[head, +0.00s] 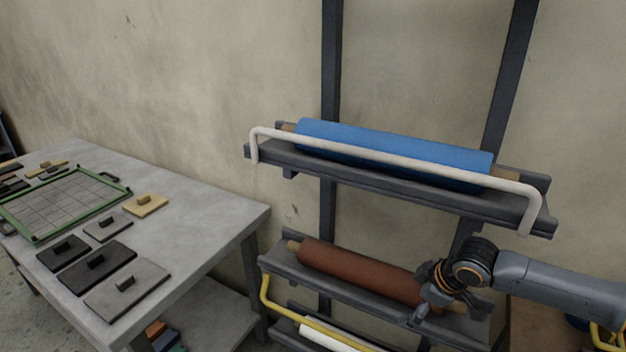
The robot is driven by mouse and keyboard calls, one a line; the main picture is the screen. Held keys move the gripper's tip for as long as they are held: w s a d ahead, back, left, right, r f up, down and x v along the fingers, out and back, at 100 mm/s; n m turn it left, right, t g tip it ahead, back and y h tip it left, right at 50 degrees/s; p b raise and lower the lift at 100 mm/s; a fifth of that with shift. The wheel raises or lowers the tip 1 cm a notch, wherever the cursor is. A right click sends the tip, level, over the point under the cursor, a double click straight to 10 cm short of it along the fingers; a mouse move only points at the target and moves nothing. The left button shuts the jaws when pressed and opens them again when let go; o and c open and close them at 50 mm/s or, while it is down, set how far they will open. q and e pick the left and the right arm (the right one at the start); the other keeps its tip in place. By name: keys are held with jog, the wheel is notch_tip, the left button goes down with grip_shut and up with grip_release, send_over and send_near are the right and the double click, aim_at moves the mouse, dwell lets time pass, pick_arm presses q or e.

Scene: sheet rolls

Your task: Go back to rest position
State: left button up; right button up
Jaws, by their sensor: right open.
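My right gripper (437,299) comes in from the right at the right end of the brown roll (355,268), on the middle shelf of the rack. It covers part of that roll's right end, and its fingers look dark against it. Its jaws are open; I cannot tell whether they touch the roll. A blue roll (390,150) lies on the upper shelf behind a white bar (385,155). A white roll (328,337) shows partly on a lower level at the bottom edge. My left gripper is not in view.
A grey table (205,212) stands at the left, with a green-framed grid (65,200) and several flat handled plates, such as a black one (97,267). A yellow bar (268,295) runs in front of the lower rack. A plain wall (200,80) stands behind.

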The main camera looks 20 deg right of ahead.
jog(key=s+a+f+m, duration=0.1)
jog(key=s+a+f, duration=0.25)
jog(key=a, duration=0.25)
jog(key=s+a+f+m+y, duration=0.1)
jog(key=s+a+f, duration=0.2)
jog(key=s+a, duration=0.3)
jog(key=s+a+f, duration=0.3)
jog(key=s+a, duration=0.1)
jog(key=a, duration=0.3)
jog(key=s+m+g+h, duration=0.2)
jog(key=s+m, duration=0.3)
jog(key=s, duration=0.2)
notch_tip(320, 180, down, 28)
jog(key=s+g, duration=0.1)
jog(key=s, duration=0.2)
jog(key=s+d+f+g, duration=0.1)
jog(key=s+d+f, duration=0.1)
jog(key=s+f, duration=1.2)
jog(key=shift+s+d+f+n, duration=0.15)
jog(key=shift+s+d+n, duration=0.2)
jog(key=shift+s, duration=0.25)
